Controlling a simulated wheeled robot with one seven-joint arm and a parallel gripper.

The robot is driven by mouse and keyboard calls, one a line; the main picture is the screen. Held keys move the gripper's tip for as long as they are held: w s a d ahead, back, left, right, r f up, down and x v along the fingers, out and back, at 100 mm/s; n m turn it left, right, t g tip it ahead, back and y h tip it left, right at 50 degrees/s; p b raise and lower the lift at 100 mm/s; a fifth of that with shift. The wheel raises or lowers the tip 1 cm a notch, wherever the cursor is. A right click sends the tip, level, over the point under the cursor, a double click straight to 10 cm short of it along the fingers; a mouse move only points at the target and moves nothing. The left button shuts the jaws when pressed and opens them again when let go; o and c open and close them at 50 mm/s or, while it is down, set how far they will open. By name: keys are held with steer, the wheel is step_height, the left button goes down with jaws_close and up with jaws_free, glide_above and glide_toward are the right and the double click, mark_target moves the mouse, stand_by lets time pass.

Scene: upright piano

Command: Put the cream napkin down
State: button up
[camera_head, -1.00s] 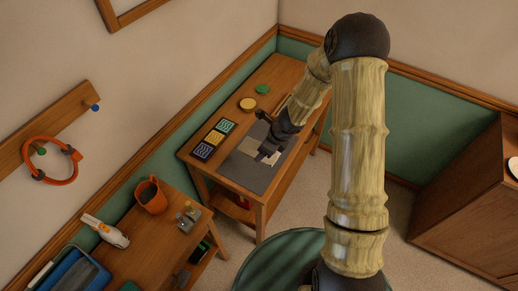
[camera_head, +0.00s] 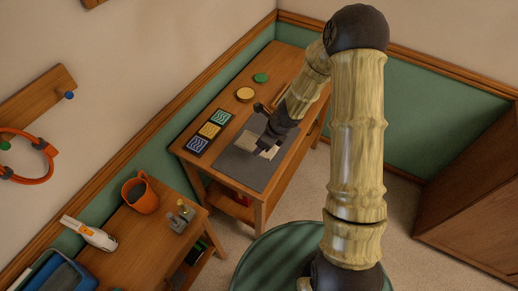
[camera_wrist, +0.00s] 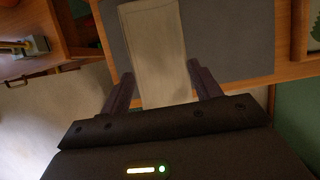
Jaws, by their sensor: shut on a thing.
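The cream napkin (camera_wrist: 157,50) is a pale flat rectangle in the wrist view. It lies between the two fingers of my gripper (camera_wrist: 164,84), which is shut on it. In the head view the napkin (camera_head: 268,151) shows partly beside my gripper (camera_head: 262,146), over the grey mat (camera_head: 240,168) on the wooden desk. The grey mat (camera_wrist: 228,45) also shows behind the napkin in the wrist view. I cannot tell whether the napkin touches the mat. My gripper and arm hide part of it.
Patterned tiles (camera_head: 209,131) lie left of the mat. A yellow disc (camera_head: 245,94) and a green disc (camera_head: 261,78) lie farther back. A lower wooden bench holds an orange mug (camera_head: 146,200). The mat's front left part is bare.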

steer(key=b, duration=0.4)
glide_above(260, 162)
steer(key=d, duration=0.1)
steer(key=shift+s+f, duration=0.25)
steer(key=shift+f, duration=1.3)
steer(key=shift+s+f, duration=0.2)
steer(key=shift+f, duration=1.35)
steer(key=shift+d, duration=0.1)
steer(key=shift+f+b, duration=1.15)
steer(key=shift+f, duration=0.75)
steer(key=shift+f, duration=0.15)
steer(key=o, duration=1)
steer(key=shift+c, duration=0.2)
steer(key=shift+r, duration=0.2)
